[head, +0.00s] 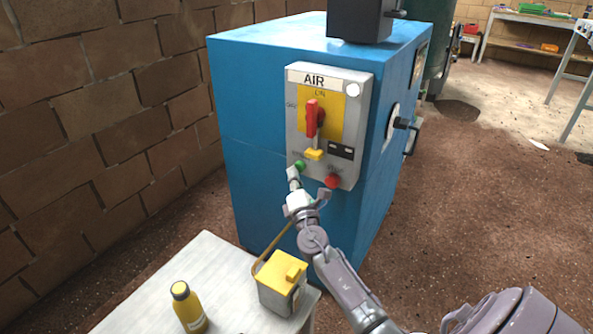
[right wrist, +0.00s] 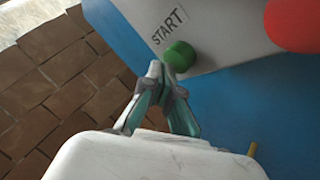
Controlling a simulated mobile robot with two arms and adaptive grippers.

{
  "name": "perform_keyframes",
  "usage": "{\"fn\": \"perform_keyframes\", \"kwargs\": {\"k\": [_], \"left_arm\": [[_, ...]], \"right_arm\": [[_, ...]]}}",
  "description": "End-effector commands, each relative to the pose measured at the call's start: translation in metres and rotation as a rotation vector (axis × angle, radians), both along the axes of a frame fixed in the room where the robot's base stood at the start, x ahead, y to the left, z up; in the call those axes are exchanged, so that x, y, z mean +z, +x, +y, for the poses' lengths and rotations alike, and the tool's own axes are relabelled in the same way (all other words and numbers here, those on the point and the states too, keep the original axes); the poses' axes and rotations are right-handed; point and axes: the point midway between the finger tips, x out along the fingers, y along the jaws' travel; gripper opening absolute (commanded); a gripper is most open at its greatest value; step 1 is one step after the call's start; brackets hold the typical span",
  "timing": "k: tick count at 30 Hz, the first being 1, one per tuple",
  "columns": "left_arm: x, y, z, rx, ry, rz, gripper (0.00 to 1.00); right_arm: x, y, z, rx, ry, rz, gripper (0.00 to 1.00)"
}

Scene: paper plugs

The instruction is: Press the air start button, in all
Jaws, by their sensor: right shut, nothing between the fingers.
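The green start button (head: 300,166) sits at the lower left of the grey AIR control panel (head: 299,130) on the blue machine. My right gripper (head: 294,176) is shut and empty just below this button. In the right wrist view, the green button (right wrist: 180,56) stands out beside the START label (right wrist: 170,26). The fingertips of my right gripper (right wrist: 157,70) are close to the button's left side; I cannot tell whether they touch it. My left gripper is not in view.
A red button (head: 332,181) is right of the green one, with a red rotary handle (head: 312,117) above. The blue machine (head: 260,110) stands near a brick wall (head: 100,100). A pale table (head: 190,270) holds a yellow bottle (head: 188,308) and a yellow-topped box (head: 280,283).

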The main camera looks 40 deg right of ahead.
Motion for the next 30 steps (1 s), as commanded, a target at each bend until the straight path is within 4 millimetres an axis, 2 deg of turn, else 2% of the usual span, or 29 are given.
{"fn": "perform_keyframes", "kwargs": {"k": [16, 30], "left_arm": [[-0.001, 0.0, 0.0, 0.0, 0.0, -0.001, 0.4], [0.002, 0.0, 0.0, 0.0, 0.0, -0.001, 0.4]], "right_arm": [[0.001, 0.0, -0.003, -0.002, 0.0, -0.002, 0.0], [0.001, -0.007, 0.014, -0.002, 0.0, -0.001, 0.0]]}}
